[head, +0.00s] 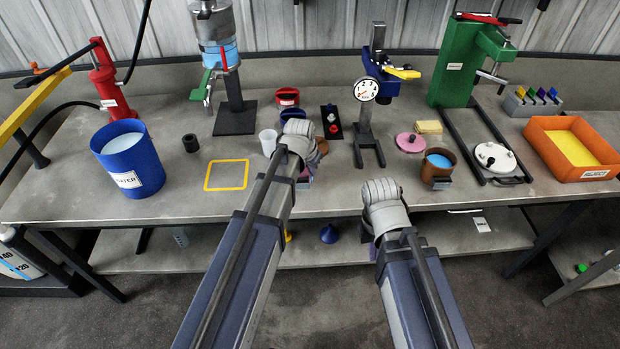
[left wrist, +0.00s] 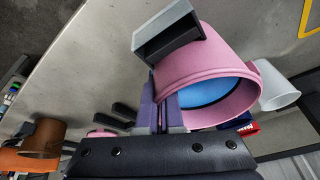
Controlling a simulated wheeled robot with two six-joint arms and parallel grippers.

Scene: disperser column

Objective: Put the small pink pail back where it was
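The small pink pail (left wrist: 205,60) fills the middle of the left wrist view, with blue content inside and a grey block (left wrist: 165,38) on its side. In the head view only a bit of the pail (head: 309,170) shows behind my left gripper (head: 300,150). My left gripper's fingers (left wrist: 163,108) are close together at the pail's rim, with its wall seemingly between them. Whether the pail touches the table is hidden. My right gripper (head: 382,200) is at the table's front edge, left of a brown pail (head: 430,172); its fingers are hidden.
A yellow square outline (head: 227,175) lies empty on the table (head: 200,205), left of my left gripper. A white cup (head: 268,140) stands just behind the gripper. A large blue bucket (head: 125,165) is at left, a gauge stand (head: 367,110) in the middle, and an orange bin (head: 555,165) at right.

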